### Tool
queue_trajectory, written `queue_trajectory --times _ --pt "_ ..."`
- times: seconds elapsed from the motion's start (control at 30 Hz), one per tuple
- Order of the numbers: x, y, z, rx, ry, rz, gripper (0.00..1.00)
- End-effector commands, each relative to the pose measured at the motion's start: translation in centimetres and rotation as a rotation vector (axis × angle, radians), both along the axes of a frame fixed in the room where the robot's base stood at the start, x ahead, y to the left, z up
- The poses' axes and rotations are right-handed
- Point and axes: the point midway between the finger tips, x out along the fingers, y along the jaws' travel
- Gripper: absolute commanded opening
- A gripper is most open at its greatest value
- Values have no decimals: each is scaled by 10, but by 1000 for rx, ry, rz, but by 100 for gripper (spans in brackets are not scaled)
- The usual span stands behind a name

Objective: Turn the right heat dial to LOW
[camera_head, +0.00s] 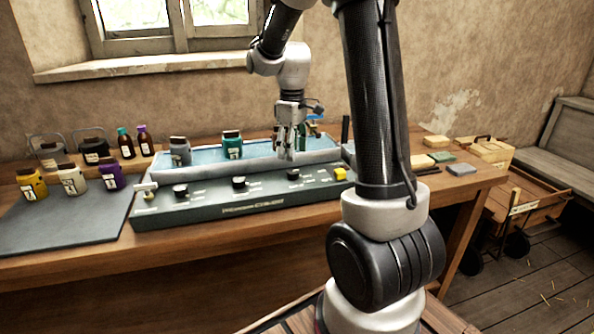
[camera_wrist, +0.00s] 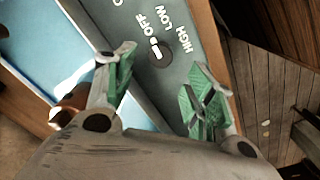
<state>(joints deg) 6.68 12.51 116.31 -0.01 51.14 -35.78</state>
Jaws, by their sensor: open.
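The right heat dial (camera_head: 293,174) is a small black knob on the dark green control panel (camera_head: 250,206). In the wrist view the dial (camera_wrist: 159,53) has a white mark that points toward the OFF label. The LOW label sits beside OFF, with HIGH farther along. My gripper (camera_head: 288,152) is above the right dial. In the wrist view my gripper (camera_wrist: 164,82) is open, with green-padded fingers apart and nothing between them. The dial lies just beyond the fingertips, between their lines, with a visible gap.
The middle dial (camera_head: 239,182) and left dial (camera_head: 180,190) share the panel. A blue water bath (camera_head: 207,160) holding a grey jar (camera_head: 180,152) and teal jar (camera_head: 232,146) stands behind. More jars stand left.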

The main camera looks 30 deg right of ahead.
Motion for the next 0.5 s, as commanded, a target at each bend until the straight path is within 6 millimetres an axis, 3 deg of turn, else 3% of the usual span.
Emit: queue_trajectory --times 0.3,0.5 --pt "-1 0 -53 1 5 -2 54" --pt "-1 0 -69 0 1 -2 54"
